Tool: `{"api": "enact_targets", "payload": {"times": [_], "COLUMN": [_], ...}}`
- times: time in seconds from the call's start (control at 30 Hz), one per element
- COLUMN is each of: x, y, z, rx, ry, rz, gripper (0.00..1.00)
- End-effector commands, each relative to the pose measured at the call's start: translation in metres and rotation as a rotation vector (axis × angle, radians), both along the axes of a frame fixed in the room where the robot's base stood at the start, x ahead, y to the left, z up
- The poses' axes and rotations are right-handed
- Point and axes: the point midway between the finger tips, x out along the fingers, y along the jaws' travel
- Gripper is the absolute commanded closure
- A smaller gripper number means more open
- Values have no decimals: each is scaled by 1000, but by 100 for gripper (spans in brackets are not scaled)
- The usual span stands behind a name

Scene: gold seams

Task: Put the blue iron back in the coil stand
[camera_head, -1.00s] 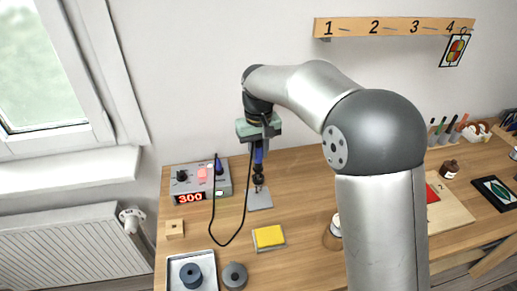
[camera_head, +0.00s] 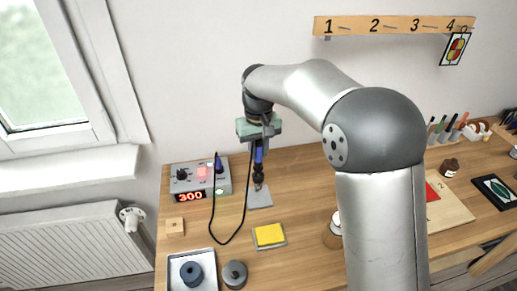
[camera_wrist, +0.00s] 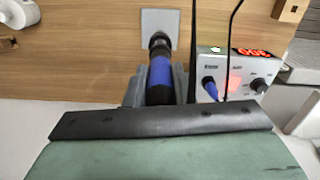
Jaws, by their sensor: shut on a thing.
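The blue iron (camera_head: 259,154) is held in my gripper (camera_head: 258,141), its handle pointing up and its lower end pointing down. In the wrist view the blue handle (camera_wrist: 160,78) lies between the grey fingers of my gripper (camera_wrist: 160,88), which are shut on it. The coil stand (camera_head: 260,199) has a flat grey base plate, also in the wrist view (camera_wrist: 158,22). A dark coil-like part shows below the handle, over the plate. I cannot tell how far the iron's tip sits inside the coil. A black cord hangs from the iron.
The soldering station (camera_head: 200,180), reading 300, stands left of the stand, with the cord looping in front. A yellow sponge (camera_head: 269,235) lies in front. A wooden block (camera_head: 175,226), a metal tray (camera_head: 177,284) and a dark round spool (camera_head: 234,274) are at the left front.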

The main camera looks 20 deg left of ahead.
Motion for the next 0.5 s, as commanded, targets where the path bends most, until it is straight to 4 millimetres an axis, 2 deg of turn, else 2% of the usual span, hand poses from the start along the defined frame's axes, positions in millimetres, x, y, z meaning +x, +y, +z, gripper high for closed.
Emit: {"api": "enact_targets", "payload": {"times": [0.5], "x": [0], "y": [0], "z": [-10], "rx": [0], "ry": [0], "rz": [0], "gripper": [100]}}
